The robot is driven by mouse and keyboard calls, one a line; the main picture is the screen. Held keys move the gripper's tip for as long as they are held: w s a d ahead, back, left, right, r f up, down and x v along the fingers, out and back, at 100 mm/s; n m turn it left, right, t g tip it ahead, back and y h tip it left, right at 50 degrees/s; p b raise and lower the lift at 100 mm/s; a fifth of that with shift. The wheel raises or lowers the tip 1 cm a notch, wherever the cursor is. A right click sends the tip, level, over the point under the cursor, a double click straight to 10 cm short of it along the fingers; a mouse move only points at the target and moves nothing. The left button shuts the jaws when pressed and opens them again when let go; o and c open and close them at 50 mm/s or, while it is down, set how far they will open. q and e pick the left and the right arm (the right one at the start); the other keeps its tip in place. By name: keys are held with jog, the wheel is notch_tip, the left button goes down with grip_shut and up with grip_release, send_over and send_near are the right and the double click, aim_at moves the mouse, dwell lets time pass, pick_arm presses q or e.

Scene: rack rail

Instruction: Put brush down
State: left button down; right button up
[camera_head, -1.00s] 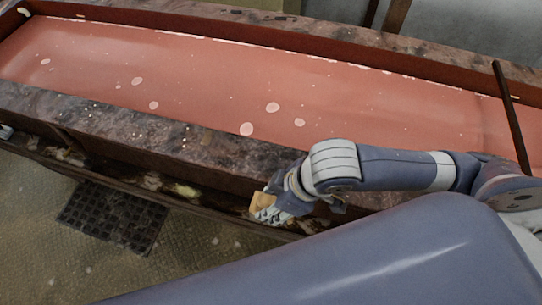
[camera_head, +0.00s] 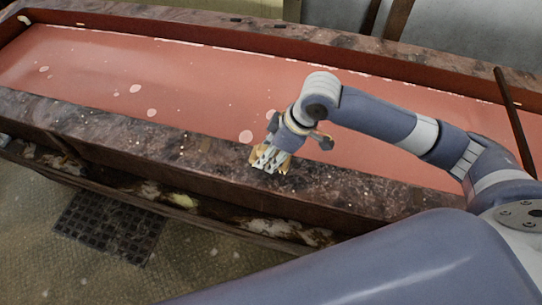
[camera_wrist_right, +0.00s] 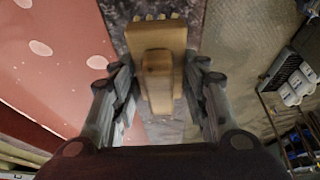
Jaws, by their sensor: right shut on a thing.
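The brush (camera_wrist_right: 157,75) is a tan wooden block with a row of short bristles or teeth at its far end. In the right wrist view it sits between the two fingers of my right gripper (camera_wrist_right: 158,90), which is shut on it. In the head view the gripper (camera_head: 270,160) is over the stained stone-like front ledge (camera_head: 120,142) of the trough, and only a little of the brush shows around the fingers. Whether the brush touches the ledge I cannot tell. My left gripper is not in view.
The long trough (camera_head: 180,75) holds reddish liquid with pale round spots. A dark bar (camera_head: 514,120) crosses its right end. Below the ledge runs a cluttered lower shelf (camera_head: 180,198). A dark floor grate (camera_head: 108,222) lies at the lower left. The ledge left of the gripper is clear.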

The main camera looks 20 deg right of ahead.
aim_at(271, 160)
notch_tip(271, 160, down, 2)
jog(key=shift+f+p, duration=0.25)
jog(key=shift+p, duration=0.35)
jog(key=shift+d+f, duration=0.1)
jog(key=shift+f, duration=0.4)
jog(key=shift+f, duration=0.1)
jog(key=o, duration=0.9)
jog(key=shift+o, duration=0.2)
jog(key=b+v, duration=0.1)
jog(key=v, duration=1.1)
